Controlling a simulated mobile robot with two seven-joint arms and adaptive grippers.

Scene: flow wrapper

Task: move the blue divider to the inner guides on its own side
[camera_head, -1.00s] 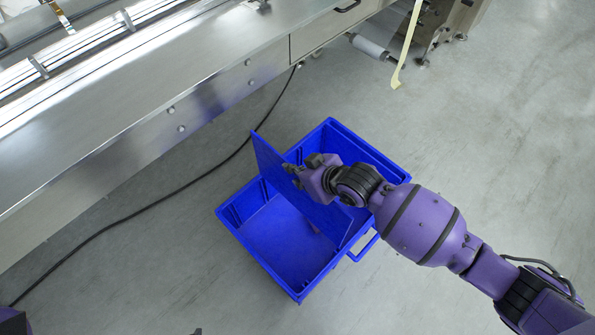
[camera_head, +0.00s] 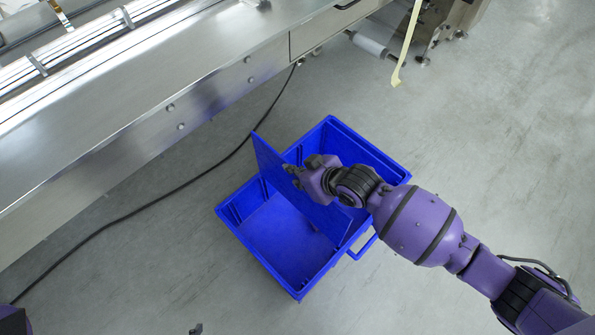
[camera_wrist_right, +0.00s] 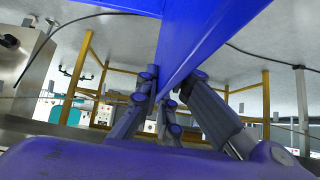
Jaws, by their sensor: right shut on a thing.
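The blue divider (camera_head: 276,167) is a flat panel standing on edge across the blue crate (camera_head: 286,283). Its far left end rises above the crate's rim, and its other end reaches toward the rim near the handle. My right gripper (camera_head: 293,172) is shut on the divider's upper part. In the right wrist view the divider (camera_wrist_right: 205,38) runs down between the fingers of the gripper (camera_wrist_right: 172,85). The divider's lower edge and the guides it faces are hard to make out. Only a small dark tip of my left gripper (camera_head: 196,329) shows at the bottom edge.
A steel machine (camera_head: 110,135) fills the upper left, close to the crate. A black cable (camera_head: 130,215) runs along the floor beside it. A yellow strip (camera_head: 405,45) hangs at the top. The grey floor right of and below the crate is clear.

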